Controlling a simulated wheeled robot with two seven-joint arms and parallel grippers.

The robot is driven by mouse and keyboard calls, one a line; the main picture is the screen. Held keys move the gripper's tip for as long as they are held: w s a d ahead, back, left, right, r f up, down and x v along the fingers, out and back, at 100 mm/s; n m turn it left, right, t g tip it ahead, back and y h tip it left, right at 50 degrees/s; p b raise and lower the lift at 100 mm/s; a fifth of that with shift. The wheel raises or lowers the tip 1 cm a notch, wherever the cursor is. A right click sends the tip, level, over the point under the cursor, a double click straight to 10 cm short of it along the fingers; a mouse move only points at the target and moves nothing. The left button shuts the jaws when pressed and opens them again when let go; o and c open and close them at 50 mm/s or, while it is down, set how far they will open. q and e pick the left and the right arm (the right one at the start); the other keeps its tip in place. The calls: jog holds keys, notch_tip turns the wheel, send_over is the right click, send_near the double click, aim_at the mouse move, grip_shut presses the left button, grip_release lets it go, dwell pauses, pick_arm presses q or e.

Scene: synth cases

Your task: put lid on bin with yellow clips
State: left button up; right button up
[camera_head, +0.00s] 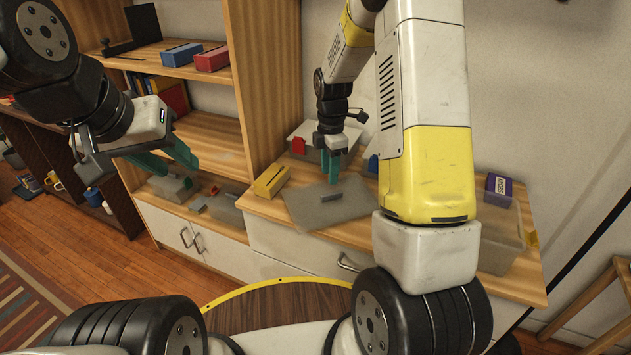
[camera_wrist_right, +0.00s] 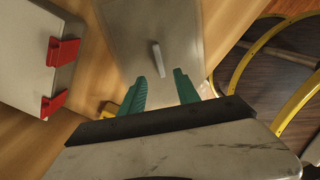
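The flat grey translucent lid (camera_head: 304,207), with a small bar handle (camera_head: 331,197), lies on the wooden cabinet top; its handle also shows in the right wrist view (camera_wrist_right: 156,58). The clear bin with yellow clips (camera_head: 499,259) stands at the right end of the top, partly hidden behind my right arm; one yellow clip (camera_head: 532,239) shows. A purple box (camera_head: 498,187) shows at this bin's back. My right gripper (camera_head: 331,174), with teal fingers, is open and empty above the lid, near the handle. My left gripper (camera_head: 176,162) is open and empty before the shelf at the left.
A bin with red clips (camera_wrist_right: 30,48) stands behind the lid; a red clip shows in the head view (camera_head: 298,145). A blue clip (camera_head: 373,163) shows further right. A yellow box (camera_head: 271,181) lies left of the lid. A wooden shelf (camera_head: 215,128) stands near my left gripper.

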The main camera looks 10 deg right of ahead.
aim_at(332, 193)
jog(key=f, duration=0.5)
jog(key=d+f, duration=0.1)
jog(key=f, duration=0.1)
jog(key=shift+f, duration=0.35)
grip_shut()
